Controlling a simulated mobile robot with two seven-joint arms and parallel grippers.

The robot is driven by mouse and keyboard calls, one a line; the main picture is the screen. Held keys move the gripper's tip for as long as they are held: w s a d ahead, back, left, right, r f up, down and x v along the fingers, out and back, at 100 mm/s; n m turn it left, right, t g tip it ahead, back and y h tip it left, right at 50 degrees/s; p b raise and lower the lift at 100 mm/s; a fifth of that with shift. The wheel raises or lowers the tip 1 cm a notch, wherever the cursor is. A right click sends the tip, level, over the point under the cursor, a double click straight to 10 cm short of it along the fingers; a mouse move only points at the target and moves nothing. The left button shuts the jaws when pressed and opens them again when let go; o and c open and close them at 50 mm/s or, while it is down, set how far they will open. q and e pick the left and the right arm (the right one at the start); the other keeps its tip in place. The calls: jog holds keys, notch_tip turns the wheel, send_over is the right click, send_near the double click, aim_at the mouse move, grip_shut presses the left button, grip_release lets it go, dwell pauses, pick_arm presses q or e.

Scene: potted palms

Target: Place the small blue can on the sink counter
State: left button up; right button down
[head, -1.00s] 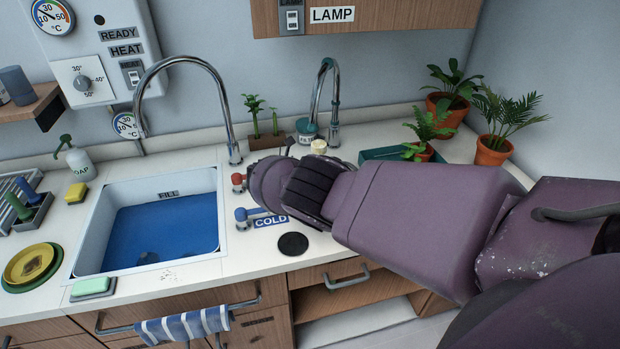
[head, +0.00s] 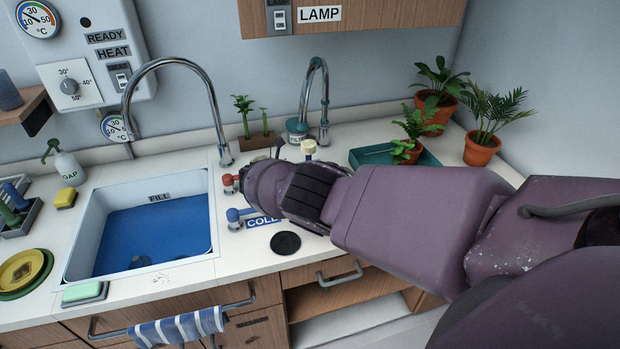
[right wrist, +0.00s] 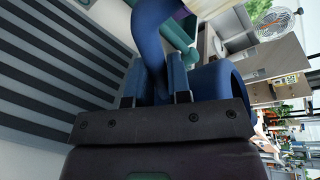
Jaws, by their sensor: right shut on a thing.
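My right arm reaches in from the right in the head view, over the counter (head: 255,262) beside the sink. Its wrist end (head: 262,185) is by the red and blue tap knobs, and its fingers are hidden there. In the right wrist view my right gripper (right wrist: 155,85) is shut on a blue thing, which looks like the small blue can (right wrist: 217,85). A curved blue part rises between the fingers, and a rounded blue part is on their right. Much of it is cut off or hidden. The can is not visible in the head view. My left gripper is not in view.
A sink basin (head: 75,245) with blue water is at left. A black disc (head: 286,243) lies on the counter in front of the COLD label. Two faucets, seedlings (head: 252,117), a teal tray (head: 372,155) and potted plants (head: 482,148) stand behind.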

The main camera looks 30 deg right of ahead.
jog(key=shift+w+d+f+n+t, duration=0.1)
jog(key=shift+n+t, duration=0.3)
jog(key=shift+t, duration=0.2)
dwell(0.5)
jog(key=shift+w+d+f+n+t, duration=0.1)
jog(key=shift+f+n+t, duration=0.05)
jog(key=shift+n+t, duration=0.2)
jog(key=shift+w+f, duration=0.1)
jog(key=shift+w, duration=0.05)
jog(key=shift+n+t, duration=0.25)
jog(key=shift+t, duration=0.2)
jog(key=shift+w+d+f+n+t, duration=0.1)
jog(key=shift+w+f+n+t, duration=0.1)
jog(key=shift+n+t, duration=0.15)
dwell(0.5)
